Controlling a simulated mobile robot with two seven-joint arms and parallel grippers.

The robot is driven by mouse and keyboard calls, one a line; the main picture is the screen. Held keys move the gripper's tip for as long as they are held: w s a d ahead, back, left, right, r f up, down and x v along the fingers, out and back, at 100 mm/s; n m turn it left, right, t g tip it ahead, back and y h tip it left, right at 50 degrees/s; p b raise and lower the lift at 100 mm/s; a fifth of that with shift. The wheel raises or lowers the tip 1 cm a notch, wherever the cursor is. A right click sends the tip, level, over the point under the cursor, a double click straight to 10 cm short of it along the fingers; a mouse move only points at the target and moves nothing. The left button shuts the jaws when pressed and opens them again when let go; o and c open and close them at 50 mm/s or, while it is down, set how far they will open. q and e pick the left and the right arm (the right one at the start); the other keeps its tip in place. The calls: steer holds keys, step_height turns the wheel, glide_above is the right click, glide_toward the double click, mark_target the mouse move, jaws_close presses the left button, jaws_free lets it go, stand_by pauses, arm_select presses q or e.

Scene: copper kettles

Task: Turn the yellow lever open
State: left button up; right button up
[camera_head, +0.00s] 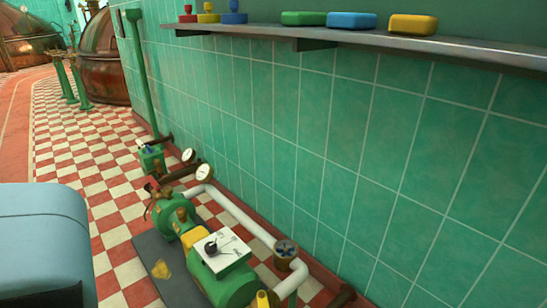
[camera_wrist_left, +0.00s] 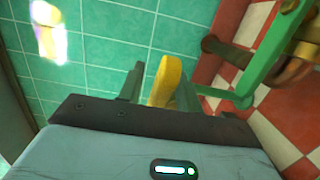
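In the left wrist view a yellow lever (camera_wrist_left: 165,82) stands upright in front of the green tiles. My left gripper (camera_wrist_left: 160,84) is open, with one finger on each side of the lever. Gaps show beside it, and I cannot tell whether a finger touches it. The lever's lower end is hidden by the gripper body. In the head view a small yellow piece (camera_head: 262,298) shows at the bottom edge near the white pipe; I cannot tell whether it is the same lever. Neither gripper shows in the head view.
A green pump (camera_head: 228,280) with a white switch box (camera_head: 220,248) stands by the wall. A white pipe (camera_head: 245,220) runs beside it. A shelf (camera_head: 350,38) carries coloured blocks. Green bars (camera_wrist_left: 275,50) and a brown pipe (camera_wrist_left: 228,52) are right of my left gripper.

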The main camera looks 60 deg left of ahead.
arm_select(q)
steer(key=s+p, duration=0.1)
steer(key=s, duration=0.6)
steer(key=shift+s, duration=0.2)
